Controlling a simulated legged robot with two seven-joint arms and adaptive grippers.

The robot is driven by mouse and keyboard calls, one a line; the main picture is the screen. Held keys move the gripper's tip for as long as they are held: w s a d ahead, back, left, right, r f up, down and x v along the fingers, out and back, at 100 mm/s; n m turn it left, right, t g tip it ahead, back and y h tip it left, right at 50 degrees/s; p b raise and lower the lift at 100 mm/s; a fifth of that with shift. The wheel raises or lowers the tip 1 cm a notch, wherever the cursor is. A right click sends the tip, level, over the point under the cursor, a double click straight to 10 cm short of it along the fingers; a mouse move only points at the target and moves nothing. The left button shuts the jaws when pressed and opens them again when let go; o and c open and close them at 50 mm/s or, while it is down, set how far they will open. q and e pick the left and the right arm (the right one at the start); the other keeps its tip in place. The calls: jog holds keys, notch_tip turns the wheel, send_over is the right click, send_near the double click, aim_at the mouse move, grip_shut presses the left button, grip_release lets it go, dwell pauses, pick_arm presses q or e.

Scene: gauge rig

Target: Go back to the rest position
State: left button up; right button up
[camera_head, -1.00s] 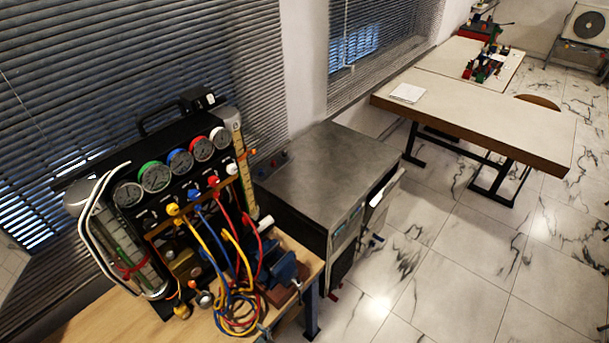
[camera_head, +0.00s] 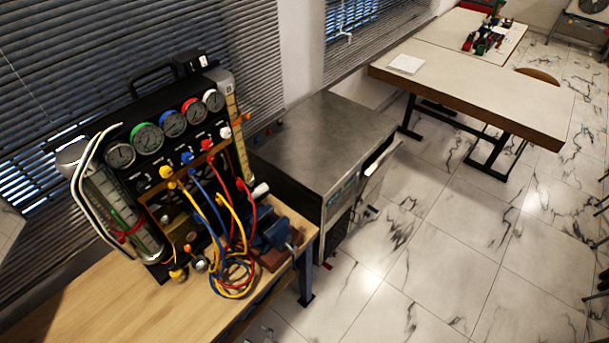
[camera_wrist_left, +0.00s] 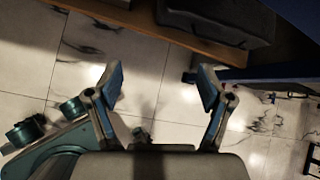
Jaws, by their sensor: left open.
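My left gripper (camera_wrist_left: 161,90) shows in the left wrist view with its two fingers spread wide apart. Nothing is between them, and the tiled floor lies beyond. Neither gripper shows in the head view, and my right gripper is in no view. The gauge rig (camera_head: 165,165), a black panel with several round gauges, stands on the wooden bench at the left of the head view. Yellow, blue and red hoses (camera_head: 235,265) hang from it and coil on the bench.
The wooden bench (camera_head: 95,300) has bare room at its front left. A grey metal cabinet (camera_head: 325,140) stands right of it. A table (camera_head: 480,100) stands farther back. In the wrist view, a wooden edge (camera_wrist_left: 150,30) runs along the top.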

pick_arm(q)
jog(key=s+a+f+n+g+h+b, duration=0.2)
jog(key=s+a+f+n+h, duration=0.1)
jog(key=s+f+n, duration=0.7)
jog(key=s+a+f+n+g+h+b, duration=0.2)
jog(key=s+a+f+n, duration=0.4)
jog(key=s+f+n, duration=0.4)
jog(key=s+f+g+b, duration=0.1)
jog(key=s+f, duration=0.3)
jog(key=s, duration=0.2)
jog(key=shift+f+h, duration=0.4)
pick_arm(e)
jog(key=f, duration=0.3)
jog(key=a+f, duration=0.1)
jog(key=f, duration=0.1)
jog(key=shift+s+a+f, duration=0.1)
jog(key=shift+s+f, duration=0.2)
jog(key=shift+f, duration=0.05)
pick_arm(q)
jog(key=shift+a, duration=0.2)
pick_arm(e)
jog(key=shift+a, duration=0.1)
